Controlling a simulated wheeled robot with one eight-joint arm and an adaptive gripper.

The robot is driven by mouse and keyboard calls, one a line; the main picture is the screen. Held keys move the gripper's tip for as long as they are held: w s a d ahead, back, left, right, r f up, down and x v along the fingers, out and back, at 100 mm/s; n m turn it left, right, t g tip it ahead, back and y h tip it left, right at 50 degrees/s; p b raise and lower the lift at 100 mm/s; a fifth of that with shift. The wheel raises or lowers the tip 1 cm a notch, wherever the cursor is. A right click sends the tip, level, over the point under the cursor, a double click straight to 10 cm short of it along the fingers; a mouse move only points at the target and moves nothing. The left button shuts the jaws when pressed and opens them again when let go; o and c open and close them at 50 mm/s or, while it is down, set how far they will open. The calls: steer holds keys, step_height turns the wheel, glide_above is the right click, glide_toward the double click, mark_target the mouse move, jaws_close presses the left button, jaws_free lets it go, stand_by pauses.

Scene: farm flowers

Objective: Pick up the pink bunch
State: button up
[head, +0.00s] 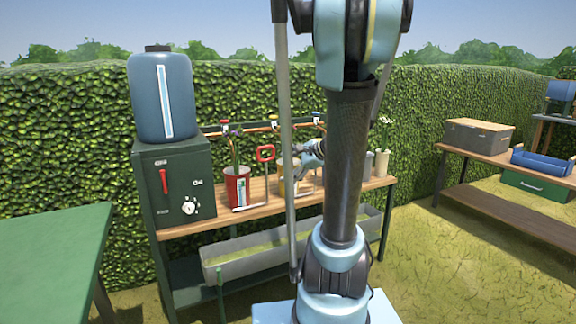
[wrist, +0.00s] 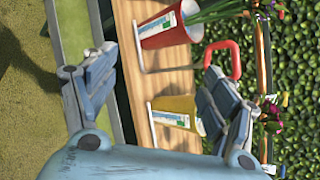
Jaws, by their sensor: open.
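A small dark pink to magenta patch, perhaps the pink bunch, shows beyond the right finger in the wrist view (wrist: 270,112); I cannot tell for sure. A yellow pot (wrist: 173,118) with a white label sits on the wooden bench between my fingers' lines, partly behind the right finger. My gripper (wrist: 153,92) is open, its fingers wide apart with nothing between them but the view of the bench and pot.
A red pot (head: 237,187) with green stems stands left on the bench (head: 210,220), with a red-topped handle (head: 266,153) beside it. White flowers (head: 384,133) stand right. Pipes with taps run behind along the hedge. A grey trough (head: 250,265) sits below.

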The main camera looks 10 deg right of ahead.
steer(key=w+d+r+m+t+y, duration=0.1)
steer(key=w+d+r+m+t, duration=0.2)
steer(key=w+d+m, duration=0.35)
steer(key=m+t, duration=0.4)
steer(key=m, duration=0.2)
glide_toward(294, 135)
steer(key=shift+y, duration=0.3)
steer(key=x, duration=0.8)
steer(key=shift+w+f, duration=0.15)
steer(key=shift+x, duration=2.55)
steer(key=shift+f, duration=0.1)
steer(key=c, duration=1.7)
steer(key=shift+c, duration=0.2)
step_height(294, 135, up, 10)
